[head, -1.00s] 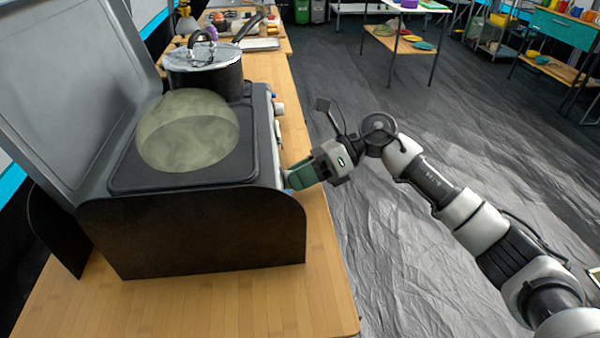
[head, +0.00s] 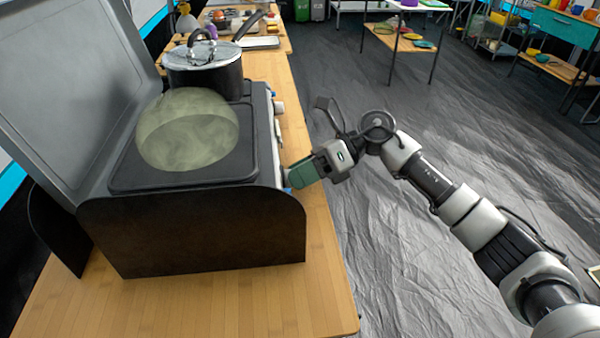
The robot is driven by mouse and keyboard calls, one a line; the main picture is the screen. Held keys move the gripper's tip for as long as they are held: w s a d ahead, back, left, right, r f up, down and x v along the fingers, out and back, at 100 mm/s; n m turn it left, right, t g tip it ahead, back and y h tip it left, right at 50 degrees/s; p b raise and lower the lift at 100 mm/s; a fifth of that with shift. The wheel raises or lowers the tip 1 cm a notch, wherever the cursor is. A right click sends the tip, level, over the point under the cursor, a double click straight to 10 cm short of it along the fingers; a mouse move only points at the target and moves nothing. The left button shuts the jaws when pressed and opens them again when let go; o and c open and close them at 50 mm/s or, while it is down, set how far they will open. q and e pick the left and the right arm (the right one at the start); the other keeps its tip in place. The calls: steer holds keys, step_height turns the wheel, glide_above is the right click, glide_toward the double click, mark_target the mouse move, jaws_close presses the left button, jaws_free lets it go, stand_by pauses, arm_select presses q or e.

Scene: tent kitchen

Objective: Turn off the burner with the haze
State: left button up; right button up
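The camp stove (head: 200,235) stands on the wooden counter with its lid open. A rounded greenish haze (head: 187,130) sits over its near burner. A lidded black pot (head: 205,72) stands on the far burner. Knobs run along the stove's right side; a far knob (head: 279,108) shows. My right gripper (head: 291,181) is at the near end of that side, at the near knob, with its green fingers pointing left. The near knob is mostly hidden behind the fingers, and I cannot tell whether they touch it or how far they are parted. My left gripper is out of view.
The wooden counter (head: 235,315) has bare room in front of the stove. More items and a tray (head: 258,43) lie on the counter beyond the pot. The grey floor (head: 420,240) to the right is open, with tables at the back.

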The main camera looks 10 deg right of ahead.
steer(key=shift+d, duration=0.1)
steer(key=shift+d+r, duration=0.1)
steer(key=shift+d, duration=0.15)
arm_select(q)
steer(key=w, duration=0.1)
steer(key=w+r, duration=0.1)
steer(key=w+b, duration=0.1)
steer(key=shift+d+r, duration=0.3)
arm_select(e)
steer(key=v, duration=1)
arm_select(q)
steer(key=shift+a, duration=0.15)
